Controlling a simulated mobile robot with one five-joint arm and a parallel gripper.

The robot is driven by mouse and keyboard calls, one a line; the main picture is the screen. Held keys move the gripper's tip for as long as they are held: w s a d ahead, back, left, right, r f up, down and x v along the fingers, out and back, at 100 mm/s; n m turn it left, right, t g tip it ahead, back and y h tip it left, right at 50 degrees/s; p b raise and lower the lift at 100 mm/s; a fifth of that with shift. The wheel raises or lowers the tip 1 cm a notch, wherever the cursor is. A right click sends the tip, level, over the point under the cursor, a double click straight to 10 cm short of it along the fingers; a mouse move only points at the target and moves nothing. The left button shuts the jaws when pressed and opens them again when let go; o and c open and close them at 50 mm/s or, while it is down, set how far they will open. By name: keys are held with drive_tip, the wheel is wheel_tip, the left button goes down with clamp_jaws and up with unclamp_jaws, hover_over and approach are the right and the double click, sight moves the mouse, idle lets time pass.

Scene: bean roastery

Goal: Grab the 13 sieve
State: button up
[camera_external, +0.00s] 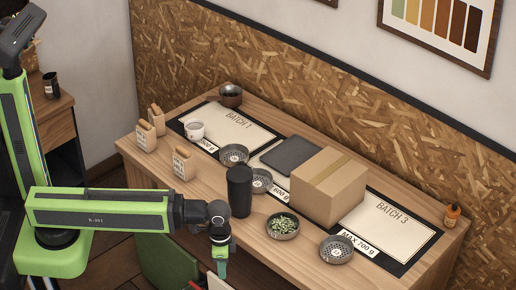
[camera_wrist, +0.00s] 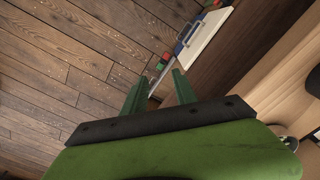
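Three round metal sieves with perforated bottoms lie on the wooden table: one at the back (camera_external: 234,154), one in the middle (camera_external: 260,181) partly hidden by the black tumbler, and one at the front right (camera_external: 337,250). Each has a pale mark at its centre, too small to read, so I cannot tell which is the 13 sieve. My gripper (camera_external: 220,266) points down in front of the table's near edge, left of the front-right sieve. In the wrist view, its two green fingers (camera_wrist: 158,80) are apart with nothing between them.
A black tumbler (camera_external: 239,191) and a bowl of green beans (camera_external: 282,227) stand near the table's front edge. A cardboard box (camera_external: 327,187) and a dark grey slab (camera_external: 290,153) occupy the middle. Paper bags (camera_external: 184,163) stand at left. The Batch 3 mat (camera_external: 400,222) has bare space.

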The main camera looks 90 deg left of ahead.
drive_tip(key=n, duration=0.2)
drive_tip(key=n+t+y+p, duration=0.1)
drive_tip(key=n+p, duration=1.7)
drive_tip(key=p, duration=0.1)
approach(321, 249)
drive_tip(key=f+b, duration=0.2)
drive_tip(key=b, duration=0.4)
drive_tip(key=f+b, duration=0.2)
drive_tip(key=b, duration=0.4)
drive_tip(key=shift+w+d+f+b, duration=0.1)
drive_tip(key=shift+w+d+b, duration=0.1)
drive_tip(key=shift+w+b, duration=0.1)
drive_tip(key=f+b, duration=0.2)
drive_tip(key=f, duration=0.1)
drive_tip(key=a+f+b, duration=0.1)
drive_tip(key=f+b, duration=0.1)
drive_tip(key=b, duration=0.1)
drive_tip(key=shift+w+a+f+b, duration=0.1)
drive_tip(key=shift+w+f+b, duration=0.05)
drive_tip(key=shift+f+b, duration=0.2)
drive_tip(key=shift+r, duration=0.25)
clamp_jaws()
